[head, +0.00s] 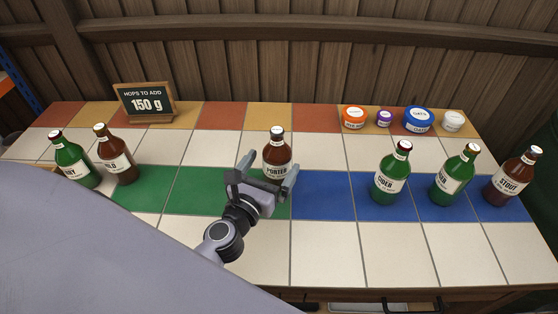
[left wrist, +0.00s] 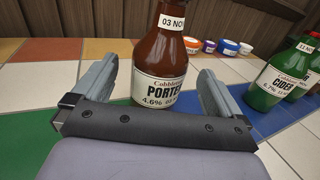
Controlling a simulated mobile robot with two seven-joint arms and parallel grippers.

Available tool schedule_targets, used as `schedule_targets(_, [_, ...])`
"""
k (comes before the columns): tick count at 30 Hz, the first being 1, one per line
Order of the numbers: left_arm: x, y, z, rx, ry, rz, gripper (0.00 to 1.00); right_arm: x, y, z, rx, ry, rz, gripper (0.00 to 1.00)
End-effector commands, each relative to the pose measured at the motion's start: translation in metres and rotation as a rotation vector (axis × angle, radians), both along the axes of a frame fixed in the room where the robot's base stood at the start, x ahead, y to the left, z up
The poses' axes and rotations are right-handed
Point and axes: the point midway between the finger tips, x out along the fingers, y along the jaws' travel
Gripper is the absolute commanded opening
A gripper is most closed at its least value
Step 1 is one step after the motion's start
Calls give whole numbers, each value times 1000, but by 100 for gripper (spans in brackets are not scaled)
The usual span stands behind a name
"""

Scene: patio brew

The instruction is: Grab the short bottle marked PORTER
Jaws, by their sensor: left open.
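The short brown bottle marked PORTER (head: 277,150) stands upright near the middle of the tiled counter, on the edge of the green tiles. It also shows in the left wrist view (left wrist: 160,62), with a neck tag reading 03 NOV. My left gripper (head: 262,178) is open, its two fingers pointing at the bottle from the front. In the left wrist view the bottle stands between and just beyond the open fingers (left wrist: 155,88). I cannot tell whether a finger touches it. My right gripper is not in view.
Green bottles marked CIDER (head: 390,178) and another green one (head: 453,176) stand right, with a brown STOUT bottle (head: 512,180). A green (head: 74,162) and a brown bottle (head: 116,158) stand left. Behind are a 150 g sign (head: 146,101) and several small tubs (head: 418,120).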

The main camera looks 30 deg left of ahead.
Motion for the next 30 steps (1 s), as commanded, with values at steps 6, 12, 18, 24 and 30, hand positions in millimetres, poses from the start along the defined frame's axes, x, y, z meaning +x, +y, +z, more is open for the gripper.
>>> schedule_targets(6, [21,2,1,-1,-1,1,100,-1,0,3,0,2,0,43])
schedule_targets(12, [46,4,0,-1,-1,1,100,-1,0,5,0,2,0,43])
schedule_targets(18, [55,4,-1,-2,1,0,100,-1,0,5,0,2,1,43])
schedule_targets(24, [55,4,-1,-1,0,0,97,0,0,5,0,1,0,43])
schedule_targets(30, [55,4,-1,-1,0,0,32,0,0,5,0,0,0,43])
